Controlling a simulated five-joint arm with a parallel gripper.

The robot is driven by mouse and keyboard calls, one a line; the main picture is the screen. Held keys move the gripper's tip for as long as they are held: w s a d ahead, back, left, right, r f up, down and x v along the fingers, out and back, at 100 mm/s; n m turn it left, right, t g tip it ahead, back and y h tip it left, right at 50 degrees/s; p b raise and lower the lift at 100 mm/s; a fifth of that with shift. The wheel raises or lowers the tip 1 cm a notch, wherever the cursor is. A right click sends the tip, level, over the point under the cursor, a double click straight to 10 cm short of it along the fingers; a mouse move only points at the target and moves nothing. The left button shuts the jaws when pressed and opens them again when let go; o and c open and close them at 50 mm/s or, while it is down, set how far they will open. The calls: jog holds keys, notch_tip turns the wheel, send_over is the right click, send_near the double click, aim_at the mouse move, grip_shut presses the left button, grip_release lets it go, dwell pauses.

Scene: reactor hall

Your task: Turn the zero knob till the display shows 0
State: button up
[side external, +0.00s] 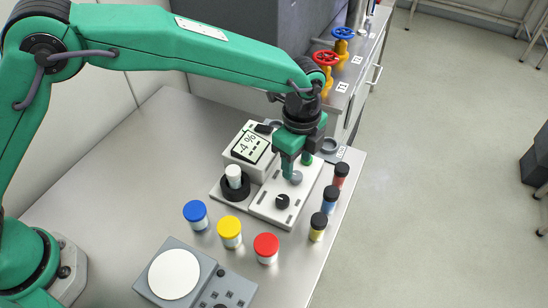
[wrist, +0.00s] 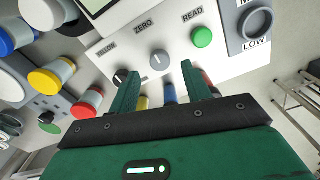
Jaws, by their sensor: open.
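The display (side external: 249,147) on the pale meter reads -4 % with dashes beneath. The grey zero knob (side external: 296,178) sits on the white panel (side external: 264,206), and in the wrist view the same knob (wrist: 159,61) is under the label ZERO. My gripper (side external: 297,166) is over that knob, pointing down. In the wrist view my gripper (wrist: 160,68) is open, with the knob lying between the lines of its two fingertips and nothing held. I cannot tell whether the fingertips are beside the knob or still above it.
A black knob (side external: 282,201) labelled YELLOW and a green READ button (wrist: 202,37) flank the zero knob. A white-capped vial (side external: 234,176) sits in a black holder. Blue, yellow and red-lidded jars stand in front.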

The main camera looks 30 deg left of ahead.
aim_at(296, 175)
jog(key=shift+f, duration=1.8)
jog(key=c, duration=1)
